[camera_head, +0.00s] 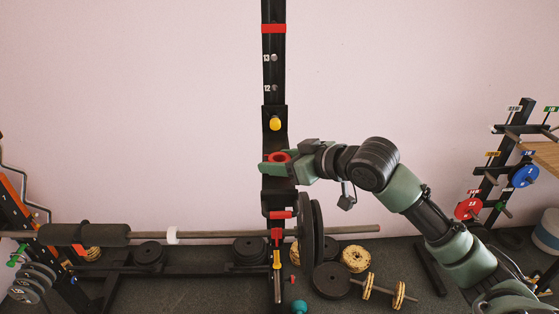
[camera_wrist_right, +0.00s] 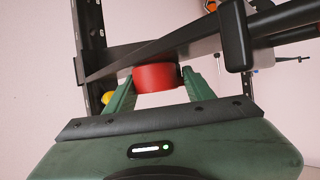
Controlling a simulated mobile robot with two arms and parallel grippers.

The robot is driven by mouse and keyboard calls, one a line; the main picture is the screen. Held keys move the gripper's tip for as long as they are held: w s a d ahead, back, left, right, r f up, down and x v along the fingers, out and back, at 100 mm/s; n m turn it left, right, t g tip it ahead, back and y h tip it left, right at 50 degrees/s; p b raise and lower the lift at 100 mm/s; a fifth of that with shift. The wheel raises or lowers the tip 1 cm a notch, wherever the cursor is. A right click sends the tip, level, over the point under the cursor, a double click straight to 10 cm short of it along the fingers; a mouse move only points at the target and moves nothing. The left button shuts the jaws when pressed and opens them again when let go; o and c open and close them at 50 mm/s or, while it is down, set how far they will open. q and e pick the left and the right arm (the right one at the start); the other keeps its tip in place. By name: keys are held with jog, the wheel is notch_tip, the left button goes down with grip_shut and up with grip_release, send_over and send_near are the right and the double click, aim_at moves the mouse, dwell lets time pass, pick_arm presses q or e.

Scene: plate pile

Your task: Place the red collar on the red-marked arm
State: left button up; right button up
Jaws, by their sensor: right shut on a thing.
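The red collar (camera_head: 279,157) is held between the green fingers of my right gripper (camera_head: 270,163), in front of the black upright post in the head view. In the right wrist view the red collar (camera_wrist_right: 158,77) sits between both fingers of the gripper (camera_wrist_right: 160,88), with a dark bar just above it. I cannot tell whether it touches the bar. At the right, a storage rack has arms with small coloured tags; a red tag (camera_head: 473,191) is above a red plate (camera_head: 468,208). My left gripper is not in view.
The black upright post (camera_head: 273,95) has a red band and a yellow knob. A barbell (camera_head: 210,234) with dark plates lies across below my gripper. A blue plate (camera_head: 524,176) hangs on the right rack. Weight plates and a dumbbell (camera_head: 385,290) lie on the floor.

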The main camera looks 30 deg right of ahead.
jog(key=shift+s+f, duration=0.1)
jog(key=shift+f, duration=0.45)
jog(key=o, duration=1.4)
jog(key=shift+f, duration=0.1)
jog(key=shift+o, duration=0.3)
jog(key=shift+s+a, duration=0.1)
jog(key=shift+a, duration=0.05)
jog(key=shift+r, duration=0.7)
jog(key=b+v, duration=0.5)
jog(key=v, duration=0.7)
